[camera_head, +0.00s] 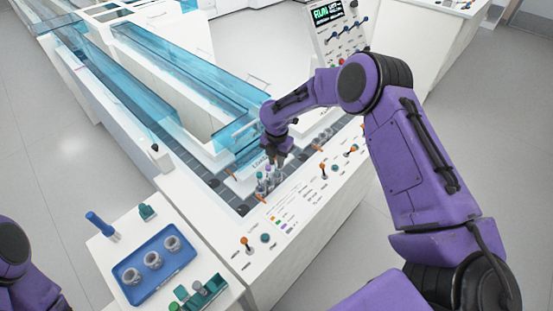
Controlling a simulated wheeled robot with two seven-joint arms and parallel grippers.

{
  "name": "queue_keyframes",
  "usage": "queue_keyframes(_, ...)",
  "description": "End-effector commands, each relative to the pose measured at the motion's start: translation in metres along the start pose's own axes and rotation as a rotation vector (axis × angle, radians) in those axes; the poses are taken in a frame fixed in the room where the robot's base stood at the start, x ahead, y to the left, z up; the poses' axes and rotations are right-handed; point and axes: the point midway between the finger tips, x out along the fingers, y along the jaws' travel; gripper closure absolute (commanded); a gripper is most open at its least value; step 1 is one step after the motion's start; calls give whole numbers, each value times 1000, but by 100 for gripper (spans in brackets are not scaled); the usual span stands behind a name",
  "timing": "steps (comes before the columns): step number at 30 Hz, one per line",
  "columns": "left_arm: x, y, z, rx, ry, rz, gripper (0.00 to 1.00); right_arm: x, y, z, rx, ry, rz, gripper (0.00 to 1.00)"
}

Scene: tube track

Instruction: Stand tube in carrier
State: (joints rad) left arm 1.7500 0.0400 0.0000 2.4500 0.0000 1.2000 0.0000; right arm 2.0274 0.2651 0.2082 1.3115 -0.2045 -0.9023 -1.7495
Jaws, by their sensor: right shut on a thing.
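My right gripper (277,158) points down over the near end of the track, by the loading label. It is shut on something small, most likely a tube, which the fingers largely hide. Just below it, a group of grey carriers with small tubes (264,184) stands on the dark track. I cannot tell whether the held thing touches a carrier. Only part of my left arm shows, at lower left.
Blue transparent covers (200,60) line the track lanes behind the gripper. A white panel with orange and green knobs (265,238) lies in front. More carriers (322,136) stand to the right. A control screen (327,14) rises behind. A blue upright tool (100,225) and green block (147,212) are on the side table.

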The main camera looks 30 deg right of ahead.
Motion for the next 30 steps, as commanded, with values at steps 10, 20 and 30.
queue_keyframes(10,1,0,0,0,0,0,57,1,0,0,0,0,0,96)
queue_keyframes(20,5,0,2,0,0,0,57,9,0,0,0,-1,1,96)
queue_keyframes(30,5,0,2,0,0,0,57,9,0,0,0,-1,0,50)
